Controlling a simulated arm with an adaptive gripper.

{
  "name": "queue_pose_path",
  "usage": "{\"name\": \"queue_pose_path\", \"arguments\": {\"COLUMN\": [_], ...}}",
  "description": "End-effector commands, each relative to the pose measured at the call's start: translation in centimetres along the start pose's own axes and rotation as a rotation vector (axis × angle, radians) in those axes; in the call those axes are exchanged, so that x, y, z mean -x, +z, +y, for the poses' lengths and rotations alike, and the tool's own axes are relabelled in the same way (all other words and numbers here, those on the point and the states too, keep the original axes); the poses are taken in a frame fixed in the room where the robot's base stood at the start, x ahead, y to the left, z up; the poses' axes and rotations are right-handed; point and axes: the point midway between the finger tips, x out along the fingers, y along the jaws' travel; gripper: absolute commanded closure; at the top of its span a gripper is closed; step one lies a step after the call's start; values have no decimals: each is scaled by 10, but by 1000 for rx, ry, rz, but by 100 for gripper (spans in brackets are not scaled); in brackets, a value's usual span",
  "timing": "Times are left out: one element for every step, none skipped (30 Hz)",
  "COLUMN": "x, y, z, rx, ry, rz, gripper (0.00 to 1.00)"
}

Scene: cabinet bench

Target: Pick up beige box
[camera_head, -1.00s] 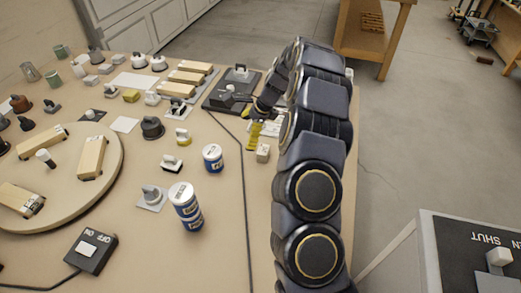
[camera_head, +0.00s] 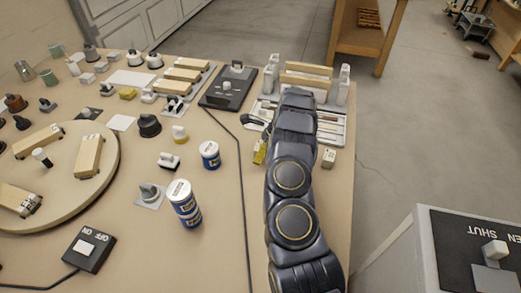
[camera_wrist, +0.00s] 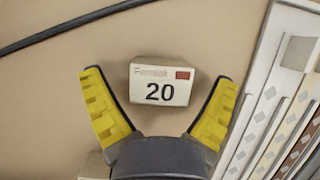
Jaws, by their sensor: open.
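A small beige box (camera_wrist: 160,84) marked "20", with a red label, lies on the bench in the wrist view. My gripper (camera_wrist: 160,76) is open, with one yellow finger to the left of the box and one to the right. Clear gaps show on both sides, and neither finger touches it. In the head view a yellow finger of my gripper (camera_head: 260,151) shows left of my arm, and this box is hidden there. Another small beige box (camera_head: 328,158) stands to the right of my arm.
A tray (camera_head: 337,141) with long pieces lies beyond my gripper; its edge runs along the right of the wrist view. A black cable (camera_head: 243,200) runs along the left. Blue-and-white cans (camera_head: 210,155) stand further left. The bench's right edge is near the second box.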

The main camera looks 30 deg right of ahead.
Motion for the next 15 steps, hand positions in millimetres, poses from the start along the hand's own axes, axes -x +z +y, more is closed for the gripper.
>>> {"name": "queue_pose_path", "arguments": {"x": [-2, -3, -3, -3, -3, -3, -3, -3, -3, -2, -2, -2, -2, -2, -2], "y": [0, 0, 0, 0, 0, 0, 0, 0, 0, 0, 0, 0, 0, 0, 0], "z": [0, 0, 0, 0, 0, 0, 0, 0, 0, 0, 0, 0, 0, 0, 0], "rx": [0, 0, 0, 0, 0, 0, 0, 0, 0, 0, 1, 0, 0, 0, 0], "ry": [0, 0, 0, -1, -1, -1, -1, -1, -1, -1, -1, -1, -1, -1, -1], "rz": [0, 0, 0, -1, -1, -1, -1, -1, -1, -1, -1, -1, -1, -1, -1], "gripper": [12, 12, 12, 12, 12, 12, 12, 14, 31, 44, 56, 73, 78, 78, 79]}}
